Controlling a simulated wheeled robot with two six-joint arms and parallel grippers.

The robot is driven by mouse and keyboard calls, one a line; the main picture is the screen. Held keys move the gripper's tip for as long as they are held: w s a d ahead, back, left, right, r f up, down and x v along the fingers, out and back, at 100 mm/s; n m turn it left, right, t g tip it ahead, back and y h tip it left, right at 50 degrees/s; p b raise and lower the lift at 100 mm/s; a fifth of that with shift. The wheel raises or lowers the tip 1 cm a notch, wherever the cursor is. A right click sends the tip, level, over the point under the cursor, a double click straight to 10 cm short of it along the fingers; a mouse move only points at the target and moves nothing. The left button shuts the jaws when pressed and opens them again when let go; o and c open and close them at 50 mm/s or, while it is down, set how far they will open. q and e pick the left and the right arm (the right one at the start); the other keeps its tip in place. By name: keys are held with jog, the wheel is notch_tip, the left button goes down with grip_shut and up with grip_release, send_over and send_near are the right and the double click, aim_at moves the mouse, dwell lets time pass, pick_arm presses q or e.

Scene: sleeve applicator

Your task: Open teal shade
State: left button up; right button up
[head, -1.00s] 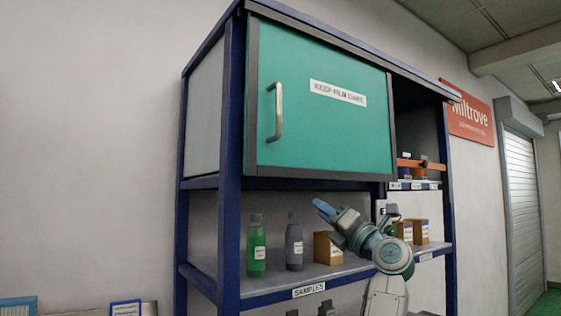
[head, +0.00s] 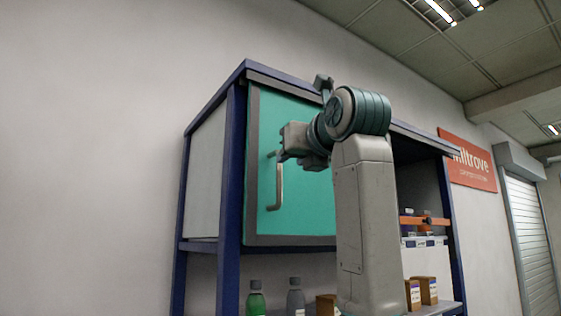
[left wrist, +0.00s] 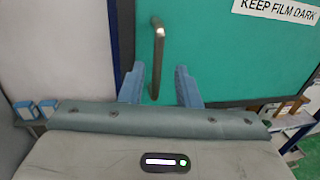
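The teal shade (head: 300,200) is a flat panel on the front of the upper cabinet, and it looks closed. Its grey metal bar handle (head: 279,187) is upright near the panel's left edge. My left gripper (head: 274,155) is at the handle's upper end. In the left wrist view the gripper's two blue fingers (left wrist: 159,88) are spread apart, with the handle (left wrist: 158,50) showing between them and a gap on each side. The "KEEP FILM DARK" label (left wrist: 278,9) shows there, but my arm hides it in the head view. My right gripper is not in view.
The blue-framed cabinet (head: 229,200) has an open lower shelf with a green bottle (head: 256,303), a grey bottle (head: 295,299) and small boxes (head: 428,291). An orange bar (head: 424,222) crosses the right bay. The wall left of the cabinet is bare.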

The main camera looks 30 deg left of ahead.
aim_at(279, 166)
pick_arm(q)
jog(key=shift+p+x, duration=1.3)
jog(key=shift+x, duration=2.5)
jog(key=shift+s, duration=0.1)
grip_shut()
